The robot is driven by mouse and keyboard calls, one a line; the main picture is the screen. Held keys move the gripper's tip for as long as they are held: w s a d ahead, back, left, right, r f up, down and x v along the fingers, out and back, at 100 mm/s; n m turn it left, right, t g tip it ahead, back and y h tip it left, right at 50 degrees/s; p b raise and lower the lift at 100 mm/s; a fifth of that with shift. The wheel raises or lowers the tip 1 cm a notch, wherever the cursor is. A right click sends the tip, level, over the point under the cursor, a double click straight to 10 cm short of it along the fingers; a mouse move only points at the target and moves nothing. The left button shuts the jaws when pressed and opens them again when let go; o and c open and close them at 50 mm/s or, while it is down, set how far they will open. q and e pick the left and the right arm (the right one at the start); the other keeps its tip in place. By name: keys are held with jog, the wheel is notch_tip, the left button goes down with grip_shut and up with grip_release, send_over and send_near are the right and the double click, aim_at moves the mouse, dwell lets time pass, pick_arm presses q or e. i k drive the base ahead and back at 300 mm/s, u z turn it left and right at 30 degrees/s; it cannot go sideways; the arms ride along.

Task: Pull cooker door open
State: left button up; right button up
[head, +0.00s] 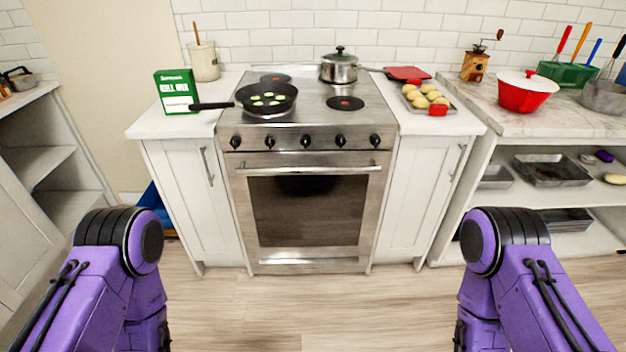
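The cooker (307,145) is a steel range standing against the tiled wall between two white cabinets. Its oven door (307,212) is shut, with a dark window in the middle. A horizontal bar handle (308,170) runs across the top of the door, below a row of dark knobs. My two purple arms come in from the lower left and lower right, apart from the cooker. Both arms bend downward, and neither gripper's fingers show in the head view.
A frying pan (267,97) and a lidded pot (339,67) stand on the hob. A green box (177,91) and a tray of rolls (427,98) are on the side counters. Open shelves (560,194) stand at the right. The wooden floor (310,310) before the cooker is clear.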

aim_at(309, 203)
jog(key=z, duration=0.85)
jog(key=i, duration=0.6)
jog(key=u, duration=0.9)
